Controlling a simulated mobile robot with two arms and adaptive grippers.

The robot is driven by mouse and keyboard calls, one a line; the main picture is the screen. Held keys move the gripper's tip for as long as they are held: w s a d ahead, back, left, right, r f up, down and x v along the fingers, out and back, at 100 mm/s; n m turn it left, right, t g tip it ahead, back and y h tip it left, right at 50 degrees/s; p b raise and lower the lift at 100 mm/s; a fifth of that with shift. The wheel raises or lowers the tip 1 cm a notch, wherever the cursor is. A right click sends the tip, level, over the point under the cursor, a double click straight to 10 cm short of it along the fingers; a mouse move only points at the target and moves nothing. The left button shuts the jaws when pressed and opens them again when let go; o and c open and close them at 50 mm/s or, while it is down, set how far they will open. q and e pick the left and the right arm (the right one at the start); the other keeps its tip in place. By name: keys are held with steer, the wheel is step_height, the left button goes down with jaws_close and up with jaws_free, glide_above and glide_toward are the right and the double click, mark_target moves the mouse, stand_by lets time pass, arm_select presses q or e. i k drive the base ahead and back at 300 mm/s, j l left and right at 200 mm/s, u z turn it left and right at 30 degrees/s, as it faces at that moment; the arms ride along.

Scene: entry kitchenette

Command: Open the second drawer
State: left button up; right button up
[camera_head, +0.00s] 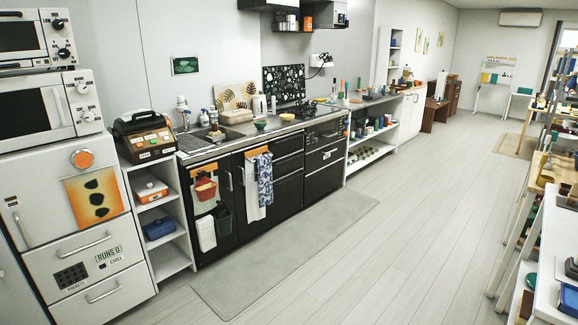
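A black kitchen counter unit runs along the left wall. In it a stack of black drawers stands right of the hanging towels: a top drawer (288,144), a second drawer (288,164) below it, and a taller drawer (289,193) at the bottom. All look closed. The white cabinet at the far left also has two drawers, an upper one (98,262) and a lower one (104,297), both closed with bar handles. Which stack the task means is not shown. Neither of my grippers is in view.
A grey mat (285,255) lies on the floor before the counter. Towels (258,185) hang on the doors left of the black drawers. An oven (322,155) is to their right. The middle floor is clear. Shelves and a white table (548,245) line the right side.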

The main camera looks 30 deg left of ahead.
mark_target(283, 165)
steer(key=i+j+u, duration=0.25)
steer(key=i, duration=0.15)
steer(key=i+j+u, duration=0.1)
steer(key=i+u, duration=0.15)
steer(key=i, duration=0.15)
